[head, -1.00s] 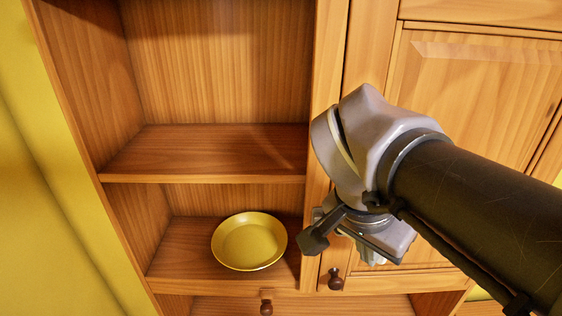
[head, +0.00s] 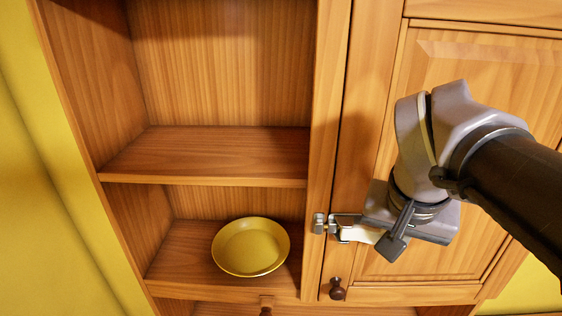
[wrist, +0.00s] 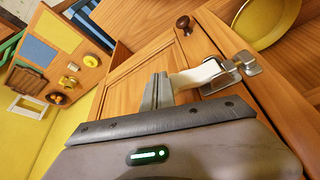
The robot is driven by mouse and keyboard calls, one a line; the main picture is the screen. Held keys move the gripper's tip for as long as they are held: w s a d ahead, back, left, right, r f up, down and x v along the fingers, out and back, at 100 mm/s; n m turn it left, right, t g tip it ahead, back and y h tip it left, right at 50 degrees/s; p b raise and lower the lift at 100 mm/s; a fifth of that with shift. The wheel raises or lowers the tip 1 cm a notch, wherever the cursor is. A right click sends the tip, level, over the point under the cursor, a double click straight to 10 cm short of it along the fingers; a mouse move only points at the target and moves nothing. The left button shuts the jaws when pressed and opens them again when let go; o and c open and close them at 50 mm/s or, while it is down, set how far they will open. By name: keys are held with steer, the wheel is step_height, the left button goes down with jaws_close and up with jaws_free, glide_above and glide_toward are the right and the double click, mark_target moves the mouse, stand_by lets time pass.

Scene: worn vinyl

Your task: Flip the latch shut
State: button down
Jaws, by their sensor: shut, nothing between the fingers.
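The latch sits at the seam between the cabinet post and the right-hand door. In the head view its metal body (head: 345,221) and pale lever (head: 358,235) show left of my gripper's housing. In the wrist view the pale lever (wrist: 196,77) runs from the metal catch (wrist: 245,64) toward my fingers. My gripper (wrist: 158,88) is shut and empty, close beside the lever's outer end; I cannot tell whether they touch. The fingertips are largely hidden in the head view.
The door (head: 480,120) has a dark knob (head: 337,289) below the latch. Left of the post are open shelves (head: 215,155) with a yellow plate (head: 250,246) on the lower one. The wrist view shows a wooden panel with coloured pieces (wrist: 62,55) at left.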

steer(key=shift+w+a+r, duration=0.1)
steer(key=shift+w+a, duration=0.05)
steer(key=shift+w, duration=0.15)
stand_by(0.7)
